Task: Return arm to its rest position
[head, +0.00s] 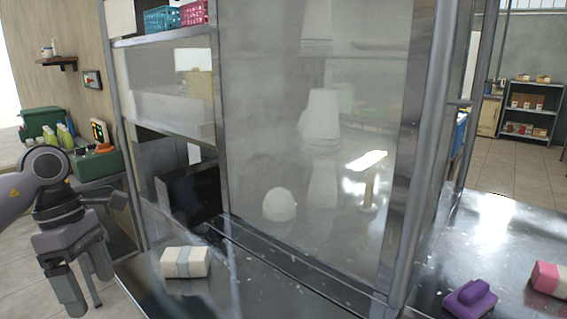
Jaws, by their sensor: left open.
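My left arm comes in from the left edge of the head view. My left gripper (84,282) hangs at the lower left with its fingers pointing down. It is open, and nothing shows between the fingers. It is left of the metal counter (225,295) and apart from the cream block on it. My right arm and right gripper are not in view.
The cream block with a grey band (185,262) lies on the counter. A clear panel in a metal frame (424,150) rises behind it. A purple object (468,298) and a pink-and-white block (548,279) lie at right. Green bottles (64,136) stand behind my left arm.

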